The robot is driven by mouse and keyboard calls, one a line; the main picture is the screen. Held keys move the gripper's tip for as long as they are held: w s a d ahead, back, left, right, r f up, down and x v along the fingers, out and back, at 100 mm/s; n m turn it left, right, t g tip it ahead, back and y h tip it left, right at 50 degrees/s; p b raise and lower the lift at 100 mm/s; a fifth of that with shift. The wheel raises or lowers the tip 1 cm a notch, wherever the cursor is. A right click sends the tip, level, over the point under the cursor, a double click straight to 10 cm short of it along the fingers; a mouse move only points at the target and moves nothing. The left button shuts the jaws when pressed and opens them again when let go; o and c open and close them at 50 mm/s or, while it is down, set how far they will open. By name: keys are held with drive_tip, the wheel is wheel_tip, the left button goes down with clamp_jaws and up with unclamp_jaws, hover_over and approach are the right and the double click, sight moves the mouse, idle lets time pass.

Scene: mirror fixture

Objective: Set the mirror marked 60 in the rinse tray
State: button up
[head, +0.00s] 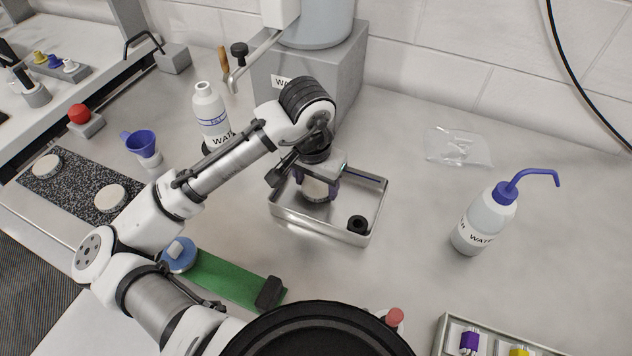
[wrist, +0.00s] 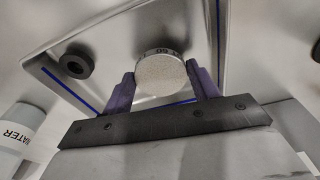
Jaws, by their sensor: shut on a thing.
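The mirror marked 60 (wrist: 161,76) is a round disc with a speckled pale face, and its rim carries the number, upside down in the wrist view. My gripper (wrist: 160,84) is shut on it, with a purple finger on each side. In the head view my gripper (head: 318,190) points down inside the left part of the rinse tray (head: 312,234), a shallow metal tray with a blue line on its inner wall. The mirror (head: 315,189) shows between the fingers there. I cannot tell whether it touches the tray floor.
A black ring (head: 357,224) lies in the tray's right front corner. A grey block (head: 345,75) with a tap stands behind the tray. A wash bottle (head: 486,220) stands to the right, a white bottle (head: 211,115) to the left. A green strip (head: 225,279) lies in front.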

sight(312, 192)
drive_tip(key=shift+f, duration=0.5)
drive_tip(key=shift+f, duration=0.1)
drive_tip(key=o, duration=1.1)
drive_tip(key=shift+c, duration=0.2)
wheel_tip(312, 192, up, 12)
drive_tip(key=s+b, duration=0.1)
drive_tip(key=shift+s+a, duration=0.2)
drive_tip(key=shift+a, duration=0.15)
